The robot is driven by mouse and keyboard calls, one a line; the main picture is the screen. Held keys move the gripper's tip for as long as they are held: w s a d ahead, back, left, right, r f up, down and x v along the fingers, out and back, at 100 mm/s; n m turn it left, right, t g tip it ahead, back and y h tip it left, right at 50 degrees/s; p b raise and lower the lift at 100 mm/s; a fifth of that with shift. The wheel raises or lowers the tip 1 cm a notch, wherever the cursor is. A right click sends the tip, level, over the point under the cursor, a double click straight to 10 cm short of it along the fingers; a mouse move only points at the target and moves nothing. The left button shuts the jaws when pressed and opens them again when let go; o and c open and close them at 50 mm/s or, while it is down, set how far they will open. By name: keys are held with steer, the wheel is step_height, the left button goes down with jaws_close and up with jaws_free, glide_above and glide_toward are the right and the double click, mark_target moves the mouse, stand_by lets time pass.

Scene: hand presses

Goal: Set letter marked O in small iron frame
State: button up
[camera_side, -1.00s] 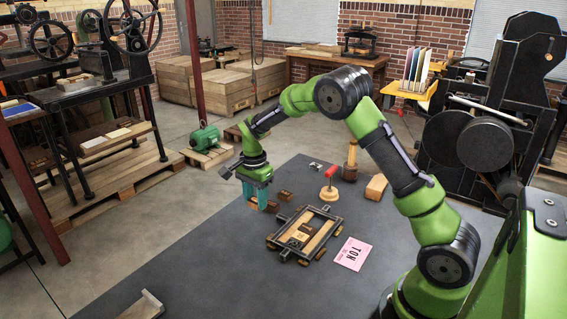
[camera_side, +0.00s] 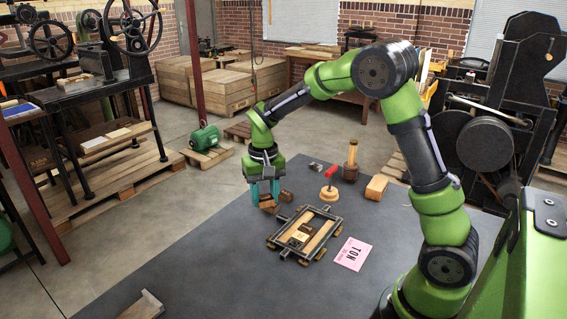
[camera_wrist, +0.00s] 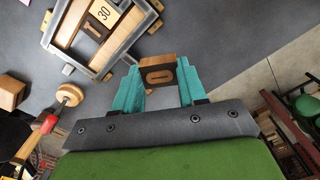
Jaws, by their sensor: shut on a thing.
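My gripper (camera_side: 265,193) has teal fingers and is shut on a dark-faced wooden block, the O letter (camera_wrist: 159,75). The O shows clearly between the fingertips in the wrist view (camera_wrist: 158,88). In the side view the gripper is behind and left of the small iron frame (camera_side: 279,251), low over the dark table. Whether the letter clears the table is hard to tell. The iron frame also shows at the upper left of the wrist view (camera_wrist: 119,62). Inside it lie a dark T letter (camera_wrist: 93,27) and a pale block marked 30 (camera_wrist: 104,12), with bare wooden strips around them.
Another dark block (camera_side: 287,197) lies just right of the gripper. The table's left front is mostly clear.

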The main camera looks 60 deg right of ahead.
steer(key=s+a+r+n, duration=0.5)
steer(key=r+n, duration=0.2)
steer(key=r, duration=0.1)
steer(key=s+d+f+m, duration=0.1)
steer(key=d+f+m, duration=0.3)
steer(key=m, duration=0.2)
steer(key=s+d+f+m, duration=0.2)
steer(key=d+f+m, duration=0.2)
steer(key=d+m, duration=0.1)
steer(key=s+d+f+m, duration=0.1)
steer(key=d+f+m, duration=0.4)
steer(key=m, duration=0.2)
steer(key=shift+s+d, duration=0.15)
steer(key=shift+f, duration=2.4)
steer(key=shift+f, duration=0.1)
